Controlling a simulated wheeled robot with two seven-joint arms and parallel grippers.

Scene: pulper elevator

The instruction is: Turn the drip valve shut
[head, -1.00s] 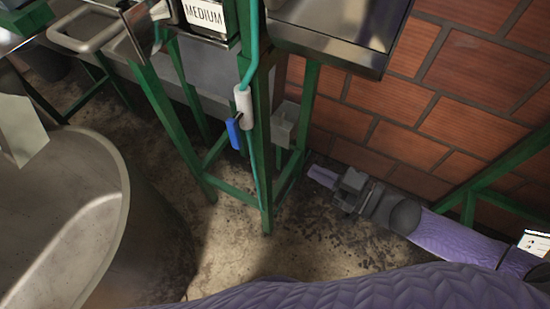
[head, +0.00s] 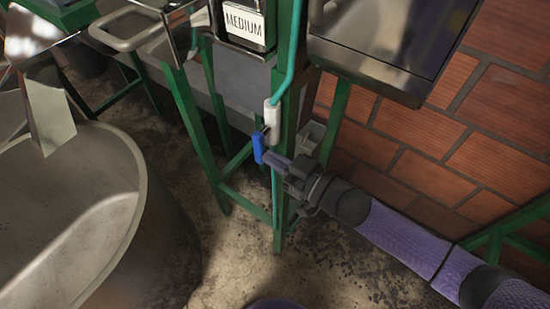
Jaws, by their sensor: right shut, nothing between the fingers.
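The drip valve has a white body (head: 272,112) on a thin teal hose, beside a green frame post. Its blue handle (head: 258,147) hangs down just below and left of the white body. My right gripper (head: 270,159) comes in from the right, with its fingers shut and nothing between them. Its fingertips are right beside the lower part of the blue handle. I cannot tell whether they touch it. The gripper hides part of the post and the hose behind it. My left gripper is not in view.
Green frame legs (head: 194,135) stand around the valve. A metal tray (head: 385,75) juts out above my right arm, and a brick wall (head: 430,135) is behind it. A large round metal vessel (head: 135,190) fills the left. The sign (head: 244,20) reads MEDIUM.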

